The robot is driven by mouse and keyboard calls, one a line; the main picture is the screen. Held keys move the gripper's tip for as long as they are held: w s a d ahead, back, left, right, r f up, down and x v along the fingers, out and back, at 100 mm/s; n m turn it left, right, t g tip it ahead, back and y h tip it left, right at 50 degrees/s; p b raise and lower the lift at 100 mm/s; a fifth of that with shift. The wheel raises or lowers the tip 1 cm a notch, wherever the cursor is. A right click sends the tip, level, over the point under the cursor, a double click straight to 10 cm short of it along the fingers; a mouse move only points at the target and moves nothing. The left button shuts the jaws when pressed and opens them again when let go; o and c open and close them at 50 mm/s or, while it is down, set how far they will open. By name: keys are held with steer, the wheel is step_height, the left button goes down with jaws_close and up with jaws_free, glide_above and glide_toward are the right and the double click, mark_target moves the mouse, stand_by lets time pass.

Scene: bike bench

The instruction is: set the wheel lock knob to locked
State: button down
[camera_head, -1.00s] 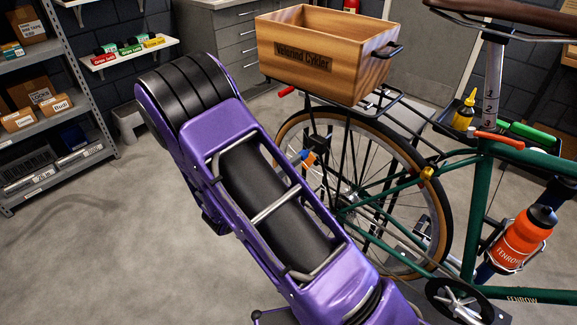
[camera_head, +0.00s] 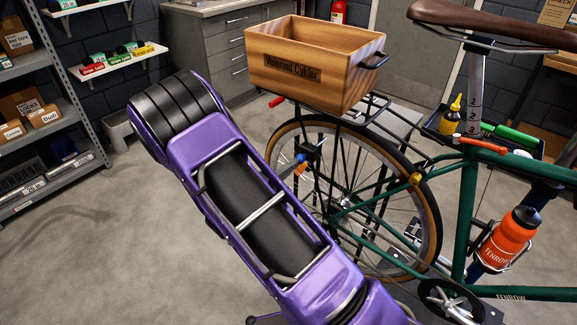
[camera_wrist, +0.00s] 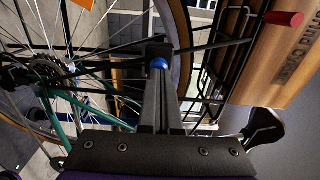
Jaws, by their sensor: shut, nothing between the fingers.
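The wheel lock is a black box (camera_wrist: 158,46) on the bike frame at the rear wheel. Its blue knob (camera_wrist: 160,64) shows just past my fingertips in the wrist view. My gripper (camera_wrist: 162,76) is shut and empty, its dark fingers pointing at the knob. I cannot tell whether the tips touch it, and the knob's setting is not readable. In the head view the lock (camera_head: 313,149) and blue knob (camera_head: 299,158) are small, beside my purple arm. My fingers are hidden there behind the arm.
The spoked rear wheel (camera_head: 436,213) and the rack stand close around the lock. A wooden crate (camera_head: 285,80) sits on the rack above, with a red rear light (camera_wrist: 284,18) at its end. Shelving (camera_head: 70,122) stands at the left. Floor on the left is open.

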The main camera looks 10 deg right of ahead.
steer(key=p+v, duration=0.1)
steer(key=v, duration=1.2)
steer(key=shift+a, duration=0.3)
